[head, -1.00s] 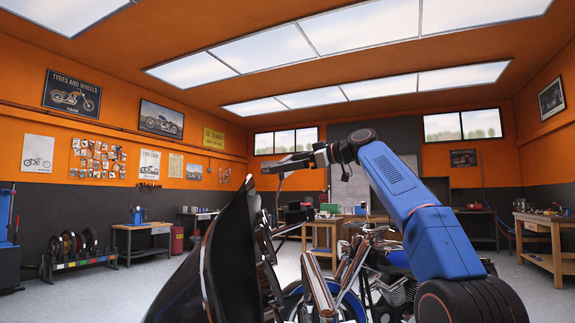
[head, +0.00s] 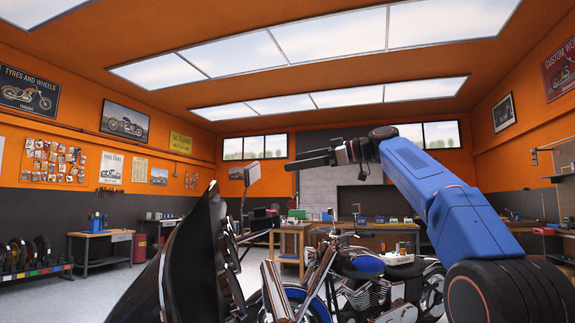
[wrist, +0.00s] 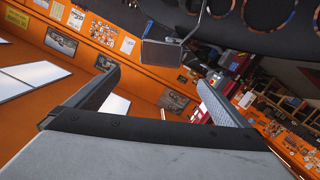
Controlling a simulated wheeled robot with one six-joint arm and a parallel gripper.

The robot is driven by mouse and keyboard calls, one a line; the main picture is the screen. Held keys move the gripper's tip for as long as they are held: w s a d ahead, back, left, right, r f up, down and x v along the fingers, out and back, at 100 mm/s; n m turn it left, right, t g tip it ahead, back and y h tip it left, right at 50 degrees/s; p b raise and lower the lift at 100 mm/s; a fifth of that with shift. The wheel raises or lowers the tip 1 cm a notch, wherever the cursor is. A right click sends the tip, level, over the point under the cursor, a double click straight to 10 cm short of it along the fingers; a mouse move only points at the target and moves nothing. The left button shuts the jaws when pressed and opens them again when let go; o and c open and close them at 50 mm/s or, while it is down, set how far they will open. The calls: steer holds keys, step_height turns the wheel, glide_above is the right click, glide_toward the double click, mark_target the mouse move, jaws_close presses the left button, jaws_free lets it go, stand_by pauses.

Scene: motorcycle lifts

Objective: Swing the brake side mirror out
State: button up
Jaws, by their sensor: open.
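The mirror (head: 252,173) stands on a thin stalk above the black fairing in the head view. It also shows at top centre in the wrist view as a dark rectangular plate (wrist: 161,54), its stalk reaching up and right. I cannot tell from these frames whether it is the brake side one. My gripper (head: 291,163) is open and empty, to the right of the mirror in the head view. In the wrist view the mirror is beyond the gap between my two fingertips (wrist: 159,77), with no visible contact.
A black fairing (head: 190,262) fills the lower left of the head view. Its panel with round gauges (wrist: 240,20) borders the top of the wrist view. A motorcycle with a blue tank (head: 362,266) stands below my arm. Workbenches (head: 290,245) stand behind.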

mark_target(257, 173)
steer(key=shift+s+d+r, duration=0.1)
steer(key=shift+s+d, duration=0.1)
steer(key=shift+d, duration=0.3)
steer(key=c, duration=0.4)
steer(key=shift+w+d+f, duration=0.1)
steer(key=shift+w+f, duration=0.15)
steer(key=shift+f, duration=0.1)
steer(key=c, duration=0.5)
steer(key=w+f+y, duration=0.1)
steer(key=w+d+f+y, duration=0.1)
steer(key=f, duration=0.1)
steer(key=shift+w+d+f+n+g, duration=0.15)
steer(key=shift+w+f+n+g, duration=0.05)
steer(key=shift+w+n+g, duration=0.2)
jaws_close()
steer(key=x, duration=1.4)
steer(key=shift+r, duration=0.25)
